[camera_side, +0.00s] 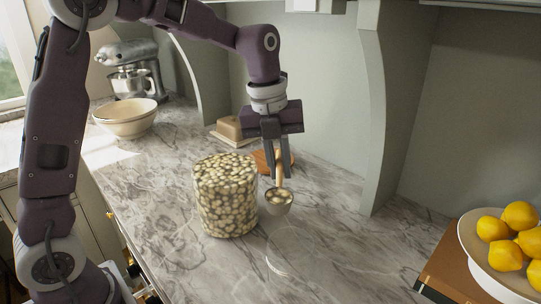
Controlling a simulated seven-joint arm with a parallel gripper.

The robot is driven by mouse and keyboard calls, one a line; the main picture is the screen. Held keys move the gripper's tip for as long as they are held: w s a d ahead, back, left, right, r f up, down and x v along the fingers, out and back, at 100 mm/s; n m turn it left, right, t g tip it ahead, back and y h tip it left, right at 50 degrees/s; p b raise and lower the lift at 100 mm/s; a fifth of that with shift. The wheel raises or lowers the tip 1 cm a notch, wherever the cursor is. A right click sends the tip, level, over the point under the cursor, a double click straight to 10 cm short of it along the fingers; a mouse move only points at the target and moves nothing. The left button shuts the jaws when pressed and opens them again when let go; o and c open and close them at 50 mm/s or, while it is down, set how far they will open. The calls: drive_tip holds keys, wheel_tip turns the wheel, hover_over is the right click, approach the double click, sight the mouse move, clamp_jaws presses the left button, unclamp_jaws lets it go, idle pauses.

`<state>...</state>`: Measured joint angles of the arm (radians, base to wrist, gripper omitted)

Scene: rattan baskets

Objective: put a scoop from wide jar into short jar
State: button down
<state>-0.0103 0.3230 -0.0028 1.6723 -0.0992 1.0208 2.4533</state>
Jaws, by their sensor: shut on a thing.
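The wide jar (226,205) stands on the marble counter, filled to near its top with pale, greenish-brown pieces. My gripper (280,174) points down to the right of the wide jar, shut on the handle of a scoop. The scoop (279,203) has a light wooden handle and a small metal cup. The cup hangs upright beside the jar's right side, with pale pieces showing in it. The short jar (292,264) is clear glass, in front of and below the scoop. It looks empty, though its outline is faint.
A round wooden board (262,161) and a butter dish (230,131) lie behind. A cream bowl (126,119) and a stand mixer (134,72) are at the back left. A bowl of lemons (479,248) sits on a wooden box (450,268) at right. The counter around the short jar is clear.

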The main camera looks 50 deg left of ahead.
drive_tip(key=shift+d+f+y, duration=0.15)
drive_tip(key=shift+f+y, duration=0.65)
drive_tip(key=d+r+m+t+y, duration=0.1)
drive_tip(key=d+r+m+y, duration=0.1)
drive_tip(key=d+y, duration=0.9)
drive_tip(key=shift+d+y, duration=0.2)
drive_tip(key=shift+y, duration=4.1)
drive_tip(key=a+h, duration=0.1)
drive_tip(key=h, duration=0.1)
drive_tip(key=a+r+h, duration=0.1)
drive_tip(key=h, duration=0.1)
drive_tip(key=a+h, duration=0.1)
drive_tip(key=h, duration=0.1)
drive_tip(key=shift+a+r+n+h, duration=0.25)
drive_tip(key=shift+a+n+h, duration=0.05)
drive_tip(key=shift+n, duration=0.1)
